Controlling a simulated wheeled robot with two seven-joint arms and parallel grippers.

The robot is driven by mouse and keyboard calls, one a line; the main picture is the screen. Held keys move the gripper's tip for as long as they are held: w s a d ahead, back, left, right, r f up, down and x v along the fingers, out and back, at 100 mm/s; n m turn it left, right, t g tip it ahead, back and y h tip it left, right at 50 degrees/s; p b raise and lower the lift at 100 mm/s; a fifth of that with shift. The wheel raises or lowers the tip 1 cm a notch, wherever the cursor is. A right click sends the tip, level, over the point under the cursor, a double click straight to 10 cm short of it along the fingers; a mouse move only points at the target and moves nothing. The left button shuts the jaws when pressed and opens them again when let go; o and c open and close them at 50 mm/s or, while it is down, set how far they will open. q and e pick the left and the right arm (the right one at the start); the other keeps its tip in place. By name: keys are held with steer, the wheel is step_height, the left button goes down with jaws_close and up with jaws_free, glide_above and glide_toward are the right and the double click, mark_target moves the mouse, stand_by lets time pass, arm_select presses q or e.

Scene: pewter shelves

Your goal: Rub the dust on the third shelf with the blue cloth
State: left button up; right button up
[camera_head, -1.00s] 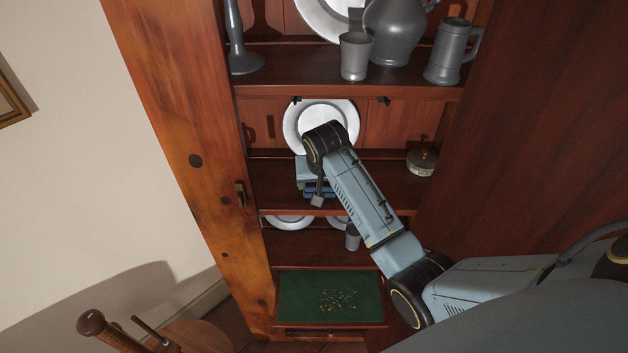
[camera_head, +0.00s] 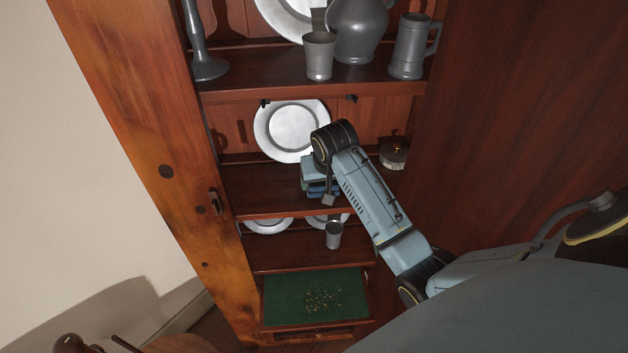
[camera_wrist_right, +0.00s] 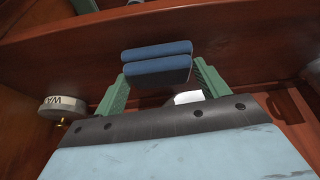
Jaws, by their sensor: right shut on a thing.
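My right gripper (camera_wrist_right: 157,72) is shut on the blue cloth (camera_wrist_right: 157,55), a folded pad between its two green fingers. In the head view the cloth (camera_head: 318,190) shows only in part below my right wrist, over the shelf board (camera_head: 262,190) that bears a large pewter plate and a round tin. I cannot tell whether the cloth touches the board. No dust can be made out on this board; my arm hides part of it. My left gripper is not in view.
The pewter plate (camera_head: 270,130) stands at the back of this shelf; the tin (camera_head: 394,155) is at its right end. A cup (camera_head: 334,235) stands one shelf below. A beaker (camera_head: 319,55) and tankard (camera_head: 408,45) are above. Gold specks lie on a green surface (camera_head: 285,300) lower down.

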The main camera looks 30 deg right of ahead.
steer(key=shift+s+d, duration=0.5)
steer(key=shift+d, duration=0.3)
steer(key=shift+s+d, duration=0.45)
steer(key=shift+d, duration=0.3)
steer(key=shift+w+a, duration=0.1)
steer(key=shift+w+a, duration=0.45)
steer(key=shift+a, duration=0.35)
steer(key=shift+w+a, duration=0.45)
steer(key=shift+a, duration=0.35)
steer(key=shift+w+a+f, duration=0.1)
steer(key=shift+w+a, duration=0.3)
steer(key=shift+a, duration=0.4)
steer(key=shift+w+a+f, duration=0.1)
steer(key=shift+w+a, duration=0.3)
steer(key=shift+a, duration=0.4)
steer(key=shift+w+a+r, duration=0.1)
steer(key=shift+w+a, duration=0.5)
steer(key=shift+a, duration=0.4)
steer(key=shift+w+a+r, duration=0.1)
steer(key=shift+w+a, duration=0.45)
steer(key=shift+a, duration=0.4)
steer(key=shift+w+a+r, duration=0.1)
steer(key=shift+w+a, duration=0.5)
steer(key=shift+a, duration=0.4)
steer(key=shift+r, duration=0.1)
